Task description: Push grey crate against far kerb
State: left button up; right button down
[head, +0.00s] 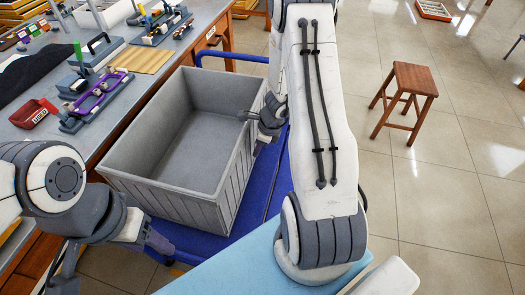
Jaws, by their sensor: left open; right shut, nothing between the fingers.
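The grey crate (205,180) is a large, open, empty box with ribbed outer walls. It sits upright on a blue trolley deck (265,180) beside the workbench. My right gripper (245,115) is shut and empty at the crate's right rim; I cannot tell whether it touches the wall. My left gripper (155,240) is open, low at the left, near the crate's near-left corner, and partly hidden by its own wrist. I cannot make out the far kerb clearly; the crate and my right arm hide much of the deck.
A workbench (140,100) with a red bin (33,113), tool fixtures and trays runs along the left. A blue rail (232,57) stands behind the crate. A wooden stool (405,95) stands on the tiled floor at right, with open floor around it.

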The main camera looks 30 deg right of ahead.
jog(key=s+d+p+v, duration=0.1)
jog(key=p+v, duration=0.4)
jog(key=v, duration=0.5)
jog(key=shift+s+d, duration=0.4)
jog(key=shift+s, duration=0.15)
